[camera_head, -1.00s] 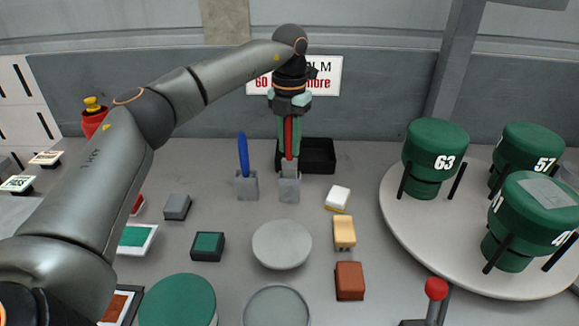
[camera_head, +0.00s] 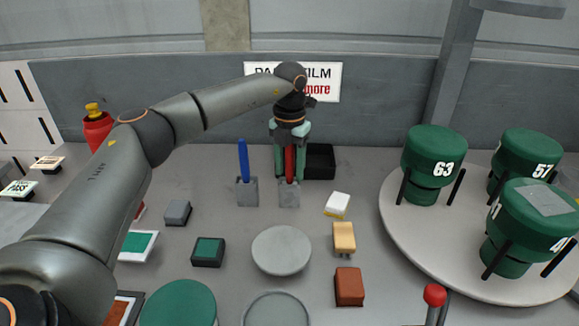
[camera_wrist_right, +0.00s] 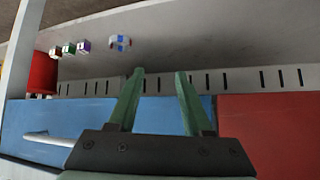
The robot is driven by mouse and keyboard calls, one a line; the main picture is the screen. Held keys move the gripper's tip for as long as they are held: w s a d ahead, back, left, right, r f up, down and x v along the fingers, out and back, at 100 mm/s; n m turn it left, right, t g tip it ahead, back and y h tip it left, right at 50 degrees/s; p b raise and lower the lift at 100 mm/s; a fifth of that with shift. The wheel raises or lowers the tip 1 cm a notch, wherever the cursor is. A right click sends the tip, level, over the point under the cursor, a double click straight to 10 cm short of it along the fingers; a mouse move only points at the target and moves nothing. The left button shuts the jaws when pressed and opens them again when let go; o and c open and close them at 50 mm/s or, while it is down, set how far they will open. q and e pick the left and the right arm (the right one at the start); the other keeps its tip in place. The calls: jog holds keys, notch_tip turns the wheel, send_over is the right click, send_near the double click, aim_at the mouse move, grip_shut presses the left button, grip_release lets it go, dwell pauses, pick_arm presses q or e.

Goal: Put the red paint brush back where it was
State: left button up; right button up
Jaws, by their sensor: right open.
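The red paint brush (camera_head: 289,162) stands upright in the right-hand grey holder block (camera_head: 289,195). My left gripper (camera_head: 290,177) points down over this holder, with its green fingers on either side of the brush. The fingers look parted, with the brush between them; the lower part of the brush is hidden in the holder. My right gripper (camera_wrist_right: 158,88) shows in the right wrist view, open and empty, well away from the brush.
A blue brush (camera_head: 243,161) stands in a matching holder (camera_head: 247,192) just to the left. A black tray (camera_head: 320,162) is behind the gripper on the right. Several blocks and round plates lie in front. A turntable (camera_head: 400,225) with green canisters is at right.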

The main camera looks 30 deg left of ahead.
pick_arm(q)
jog(key=shift+f+b, duration=0.2)
jog(key=shift+b, duration=0.4)
notch_tip(320, 180, up, 13)
jog(key=shift+w+f+p, duration=0.1)
jog(key=shift+w+p, duration=0.05)
jog(key=shift+p, duration=0.45)
dwell(0.9)
